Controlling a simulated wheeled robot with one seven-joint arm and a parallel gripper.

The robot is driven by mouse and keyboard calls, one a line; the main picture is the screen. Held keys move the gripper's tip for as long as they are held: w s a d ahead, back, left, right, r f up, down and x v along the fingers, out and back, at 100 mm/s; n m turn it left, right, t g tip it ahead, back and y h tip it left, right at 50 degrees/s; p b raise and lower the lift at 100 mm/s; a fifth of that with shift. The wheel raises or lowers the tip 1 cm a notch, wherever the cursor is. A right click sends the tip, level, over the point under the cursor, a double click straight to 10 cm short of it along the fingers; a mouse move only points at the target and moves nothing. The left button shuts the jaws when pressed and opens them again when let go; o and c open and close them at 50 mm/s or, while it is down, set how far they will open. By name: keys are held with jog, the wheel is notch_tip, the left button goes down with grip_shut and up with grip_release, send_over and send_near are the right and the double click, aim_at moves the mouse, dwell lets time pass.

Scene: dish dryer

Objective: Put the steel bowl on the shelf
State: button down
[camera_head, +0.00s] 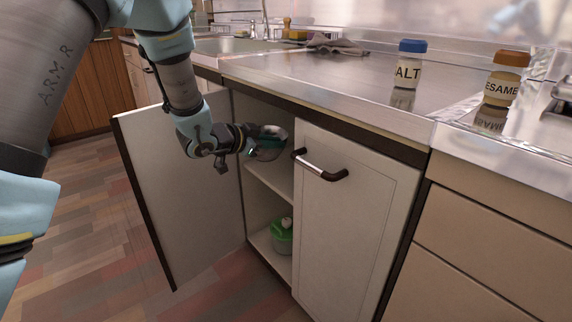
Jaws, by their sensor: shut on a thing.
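The steel bowl (270,151) is a shiny rounded bowl at the opening of the cupboard under the counter. My gripper (252,141) is shut on the bowl's left side and holds it tilted. The bowl is partly inside the open cupboard, above the shelf (272,178). I cannot tell whether the bowl touches the shelf. The bowl's far side and the back of the shelf are hidden by the right door and shadow.
The left cupboard door (180,190) stands open, left of my gripper. A green bottle (282,238) stands on the cupboard floor. Salt (407,70) and sesame (503,80) jars stand on the steel counter (330,90).

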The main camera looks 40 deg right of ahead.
jog(key=shift+s+d+f+b, duration=0.1)
jog(key=shift+d+f+b, duration=0.5)
jog(key=shift+f, duration=0.55)
jog(key=shift+w+d+f+b, duration=0.1)
jog(key=shift+d+f+b, duration=0.45)
jog(key=shift+f, duration=0.6)
jog(key=shift+s+d+f+b, duration=0.1)
jog(key=shift+d+f+b, duration=0.35)
jog(key=shift+d+f, duration=0.5)
jog(key=shift+a+f, duration=0.2)
jog(key=shift+f, duration=0.05)
jog(key=shift+f, duration=0.15)
jog(key=c, duration=0.9)
grip_release()
jog(key=shift+c, duration=0.2)
